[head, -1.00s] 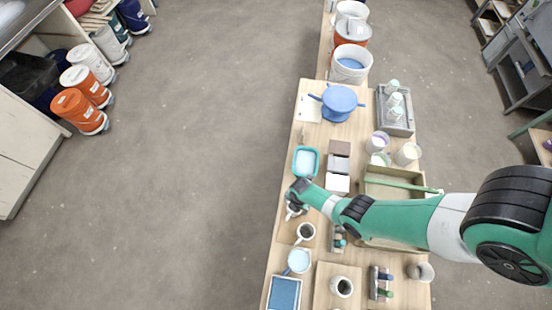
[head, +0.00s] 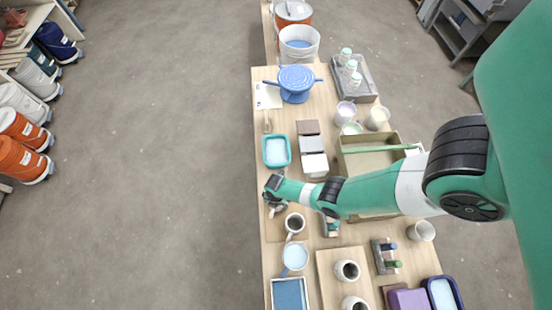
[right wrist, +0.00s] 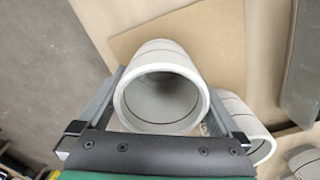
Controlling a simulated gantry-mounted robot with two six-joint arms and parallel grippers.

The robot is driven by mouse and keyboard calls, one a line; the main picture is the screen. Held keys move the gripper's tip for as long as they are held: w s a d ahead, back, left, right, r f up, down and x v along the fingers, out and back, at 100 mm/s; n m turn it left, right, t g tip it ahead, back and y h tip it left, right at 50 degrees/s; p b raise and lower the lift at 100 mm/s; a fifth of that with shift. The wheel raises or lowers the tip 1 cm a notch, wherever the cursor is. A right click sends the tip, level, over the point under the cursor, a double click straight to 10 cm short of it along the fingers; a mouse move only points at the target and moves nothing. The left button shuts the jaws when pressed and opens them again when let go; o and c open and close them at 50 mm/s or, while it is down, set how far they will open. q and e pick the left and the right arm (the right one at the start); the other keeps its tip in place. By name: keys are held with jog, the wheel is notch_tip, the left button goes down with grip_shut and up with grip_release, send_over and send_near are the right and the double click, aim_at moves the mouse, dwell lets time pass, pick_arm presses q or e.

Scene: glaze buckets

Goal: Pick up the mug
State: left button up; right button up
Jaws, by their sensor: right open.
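A pale grey-white mug (right wrist: 160,95) is in the right wrist view, its round open mouth facing the camera. My right gripper (right wrist: 166,84) is open, with one finger on each side of this mug. Whether the fingers touch its wall I cannot tell. In the head view my right gripper (head: 273,188) is low at the table's left edge, and the mug (head: 278,210) is mostly hidden beneath it. A second mug (head: 295,222) with dark contents stands just in front of it. My left gripper is not in view.
Part of another pale vessel (right wrist: 259,145) is close beside the right finger. On the table are a teal tray (head: 277,151), a light blue cup (head: 295,257), a blue banding wheel (head: 296,82) and a cardboard box (head: 352,165). Open floor lies to the left.

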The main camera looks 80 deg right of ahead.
jog(key=shift+f, duration=0.8)
jog(key=shift+r, duration=0.2)
jog(key=c, duration=1.4)
jog(key=shift+r, duration=0.1)
jog(key=shift+c, duration=0.2)
